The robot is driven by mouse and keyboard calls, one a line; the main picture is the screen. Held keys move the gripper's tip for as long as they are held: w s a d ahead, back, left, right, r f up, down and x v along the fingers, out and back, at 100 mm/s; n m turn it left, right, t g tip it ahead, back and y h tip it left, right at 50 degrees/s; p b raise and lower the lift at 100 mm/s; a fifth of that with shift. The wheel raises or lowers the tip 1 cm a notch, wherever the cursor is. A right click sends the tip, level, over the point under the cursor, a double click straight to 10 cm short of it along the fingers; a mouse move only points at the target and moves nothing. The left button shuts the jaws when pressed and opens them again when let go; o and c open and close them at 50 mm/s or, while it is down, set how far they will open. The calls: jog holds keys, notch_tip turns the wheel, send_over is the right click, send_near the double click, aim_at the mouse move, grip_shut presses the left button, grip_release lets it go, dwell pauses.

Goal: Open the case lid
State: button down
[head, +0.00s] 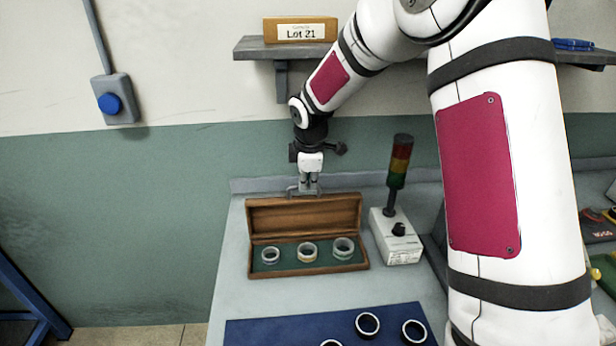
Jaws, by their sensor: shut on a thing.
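The wooden case (256,272) stands on the bench with its lid (270,216) raised upright at the back. Inside, on a green lining, are three rings: a left ring (270,255), a middle ring (307,252) and a right ring (344,248). My gripper (309,187) points down at the top edge of the lid, near its middle, and is shut on the lid there. The exact contact of the fingers with the lid edge is small and hard to make out.
A grinder control box (398,244) with a signal tower (399,164) stands right of the case. A blue mat (262,333) with several dark rings lies in front. A shelf (262,47) holding a Lot 21 box (299,30) is on the wall above. My arm covers the right side.

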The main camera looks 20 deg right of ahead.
jog(key=shift+s+a+f, duration=0.1)
jog(key=shift+s+f, duration=0.1)
jog(key=shift+s, duration=0.5)
jog(key=c, duration=1.7)
grip_release()
jog(key=shift+f, duration=0.1)
jog(key=v, duration=1.2)
jog(key=shift+w, duration=0.15)
